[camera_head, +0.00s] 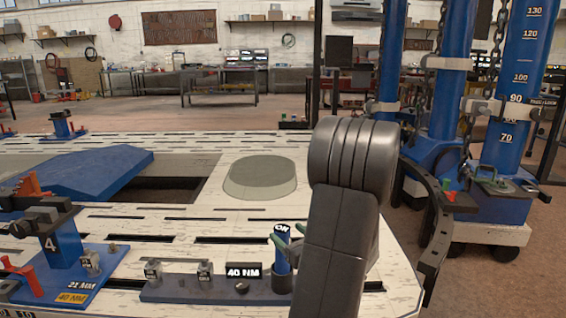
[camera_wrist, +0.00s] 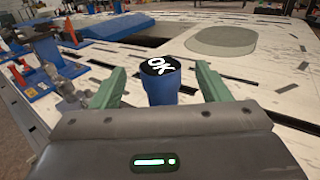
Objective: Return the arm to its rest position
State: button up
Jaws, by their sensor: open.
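My arm stands in the right middle of the head view and covers part of the bench behind it. My gripper (camera_wrist: 158,88) shows in the wrist view with its two green fingers apart. A blue post with a black cap marked "OK" (camera_wrist: 160,78) stands between the fingers in that view, with space visible on both sides. In the head view the same blue post (camera_head: 284,250) rises from the dark base strip, beside my arm, and the green fingertips show near its top. The gripper's lower part is hidden behind my arm.
The white slotted frame bench (camera_head: 150,217) fills the foreground. A blue clamp stand marked 4 (camera_head: 62,250) is at left, with a blue ramp (camera_head: 85,172) behind it. A "40 NM" display (camera_head: 244,271) sits beside the post. Blue towers (camera_head: 510,90) stand at right.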

aim_at(278, 226)
jog(key=b+x, duration=0.1)
jog(key=x, duration=0.4)
jog(key=shift+a+f, duration=0.1)
jog(key=shift+w+a, duration=0.1)
jog(key=shift+w, duration=0.1)
jog(key=shift+r, duration=0.35)
